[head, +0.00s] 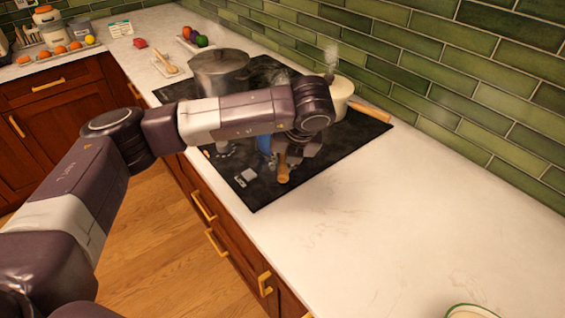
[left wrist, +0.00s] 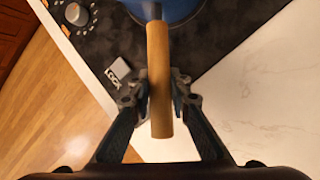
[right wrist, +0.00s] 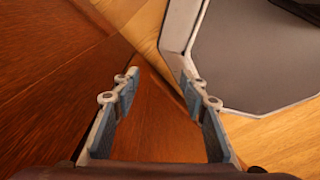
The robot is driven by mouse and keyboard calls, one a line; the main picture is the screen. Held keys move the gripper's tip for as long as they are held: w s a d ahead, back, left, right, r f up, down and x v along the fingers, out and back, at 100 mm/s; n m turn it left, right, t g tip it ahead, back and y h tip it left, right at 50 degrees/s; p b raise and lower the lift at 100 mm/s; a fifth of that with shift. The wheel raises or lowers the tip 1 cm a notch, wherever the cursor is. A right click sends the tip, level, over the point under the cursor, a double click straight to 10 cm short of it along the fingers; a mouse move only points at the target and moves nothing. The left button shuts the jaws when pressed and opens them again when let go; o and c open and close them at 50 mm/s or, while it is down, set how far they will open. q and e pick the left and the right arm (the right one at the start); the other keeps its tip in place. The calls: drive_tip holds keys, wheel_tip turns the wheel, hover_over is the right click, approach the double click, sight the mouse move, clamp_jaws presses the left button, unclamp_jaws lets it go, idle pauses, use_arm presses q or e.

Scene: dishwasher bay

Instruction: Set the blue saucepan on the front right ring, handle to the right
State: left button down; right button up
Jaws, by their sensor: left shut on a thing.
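The blue saucepan (head: 264,143) is mostly hidden behind my left arm in the head view. Its wooden handle (head: 283,172) points toward the counter's front edge. In the left wrist view the pan's blue side (left wrist: 175,8) shows at the top, with the handle (left wrist: 158,60) running down between the fingers. My left gripper (left wrist: 159,90) is shut on that handle. The pan is at the front part of the black hob (head: 255,195); the ring under it is hidden, and I cannot tell if it touches the glass. My right gripper (right wrist: 158,88) is open and empty, low down near brown wood.
A large grey pot (head: 220,70) and a steaming cream pan (head: 343,90) with a wooden handle pointing right occupy other parts of the hob. The white counter (head: 400,210) at right is largely clear.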

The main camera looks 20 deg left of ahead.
use_arm(q)
drive_tip(key=shift+f, duration=0.2)
drive_tip(key=c, duration=1.7)
unclamp_jaws()
drive_tip(key=shift+w+a, duration=0.1)
drive_tip(key=shift+o, duration=0.8)
drive_tip(key=shift+f, duration=0.1)
drive_tip(key=o, duration=0.4)
drive_tip(key=shift+r, duration=0.25)
drive_tip(key=shift+r+p, duration=1.2)
drive_tip(key=shift+r, duration=2.7)
